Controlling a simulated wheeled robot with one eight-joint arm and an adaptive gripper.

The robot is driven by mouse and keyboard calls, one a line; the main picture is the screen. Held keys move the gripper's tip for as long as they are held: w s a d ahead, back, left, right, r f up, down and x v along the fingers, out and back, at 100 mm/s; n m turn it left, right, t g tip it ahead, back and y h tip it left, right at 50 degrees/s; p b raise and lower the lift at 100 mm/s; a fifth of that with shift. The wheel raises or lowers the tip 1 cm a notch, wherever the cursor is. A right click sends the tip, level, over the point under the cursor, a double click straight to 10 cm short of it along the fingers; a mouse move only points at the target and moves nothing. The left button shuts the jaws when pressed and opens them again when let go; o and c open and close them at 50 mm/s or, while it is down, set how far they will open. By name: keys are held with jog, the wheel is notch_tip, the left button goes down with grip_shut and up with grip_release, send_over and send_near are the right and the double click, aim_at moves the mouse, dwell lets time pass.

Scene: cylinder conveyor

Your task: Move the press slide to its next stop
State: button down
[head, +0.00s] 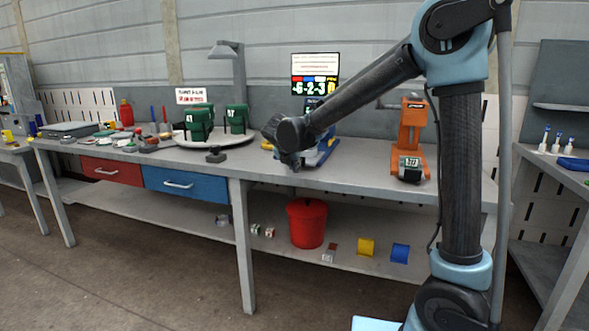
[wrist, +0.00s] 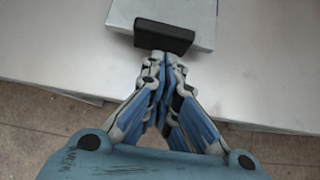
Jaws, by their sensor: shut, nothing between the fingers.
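My gripper (head: 293,163) is at the front edge of the workbench, in front of a blue device (head: 322,153) that my arm partly hides. In the wrist view my gripper (wrist: 161,56) has its fingers together with nothing between them. Just beyond the fingertips is a black block (wrist: 165,37) at the near edge of a light grey plate (wrist: 190,15). It looks like the handle of the press slide. The fingertips are close to its near side; I cannot tell if they touch it.
On the bench (head: 345,172), a round turntable (head: 225,141) with green holders (head: 199,121) stands left of my gripper. An orange stand (head: 411,122) is to the right. A screen (head: 315,73) is behind. A red bucket (head: 307,223) sits on the lower shelf.

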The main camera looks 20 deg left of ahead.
jog(key=shift+w, duration=0.2)
jog(key=w, duration=0.8)
jog(key=shift+w+d, duration=0.4)
jog(key=shift+s, duration=0.1)
